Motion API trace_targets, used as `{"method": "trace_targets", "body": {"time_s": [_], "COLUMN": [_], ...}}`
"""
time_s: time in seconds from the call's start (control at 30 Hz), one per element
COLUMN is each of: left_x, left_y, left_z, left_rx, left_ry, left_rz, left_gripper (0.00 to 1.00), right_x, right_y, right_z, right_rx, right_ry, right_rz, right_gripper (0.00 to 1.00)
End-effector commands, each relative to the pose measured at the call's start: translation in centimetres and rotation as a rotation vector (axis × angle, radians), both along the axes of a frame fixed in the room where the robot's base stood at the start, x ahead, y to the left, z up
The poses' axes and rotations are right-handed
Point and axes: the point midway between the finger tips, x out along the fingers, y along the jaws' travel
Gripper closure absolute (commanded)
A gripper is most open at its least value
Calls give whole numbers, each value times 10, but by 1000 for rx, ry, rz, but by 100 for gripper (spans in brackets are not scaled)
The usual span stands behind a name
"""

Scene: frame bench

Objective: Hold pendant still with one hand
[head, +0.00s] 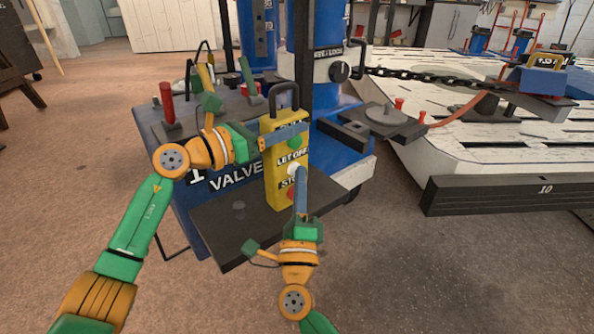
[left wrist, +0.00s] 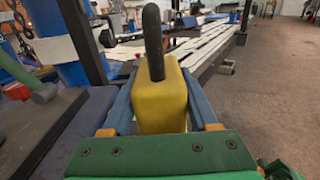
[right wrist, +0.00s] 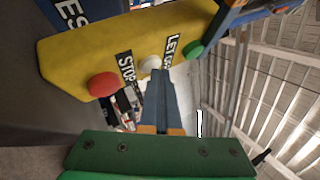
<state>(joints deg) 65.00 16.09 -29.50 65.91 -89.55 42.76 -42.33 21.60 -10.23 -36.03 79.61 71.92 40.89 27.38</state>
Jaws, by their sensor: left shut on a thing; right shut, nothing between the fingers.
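The pendant (head: 271,182) is a yellow box with a dark hook handle on top, upright at the edge of the dark shelf. Its face has a green button (head: 295,142), a white button (head: 294,168) and a red button (head: 291,194). My left gripper (head: 292,134) is shut across the pendant's upper part. In the left wrist view its blue fingers lie on both sides of the yellow body (left wrist: 160,105). My right gripper (head: 300,176) is shut and empty, its tips at the white button (right wrist: 150,64). I cannot tell whether they touch it.
The dark shelf (head: 225,222) juts from a blue machine base. A red-topped post (head: 167,103) stands at left. A dark chain (head: 430,77) runs right to the slatted white table (head: 480,145). The floor at front right is clear.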

Motion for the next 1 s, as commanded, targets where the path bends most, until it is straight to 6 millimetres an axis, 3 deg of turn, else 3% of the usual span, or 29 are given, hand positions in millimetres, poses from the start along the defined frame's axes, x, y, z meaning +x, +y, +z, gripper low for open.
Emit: {"method": "trace_targets", "body": {"time_s": [1.0], "left_x": [0], "left_y": [0], "left_z": [1], "left_rx": [-2], "left_ry": [-2], "left_rz": [0], "left_gripper": [100], "right_x": [-18], "right_y": [-13], "right_z": [0], "right_rx": [1], "right_ry": [1], "right_rz": [0], "right_gripper": [100]}}
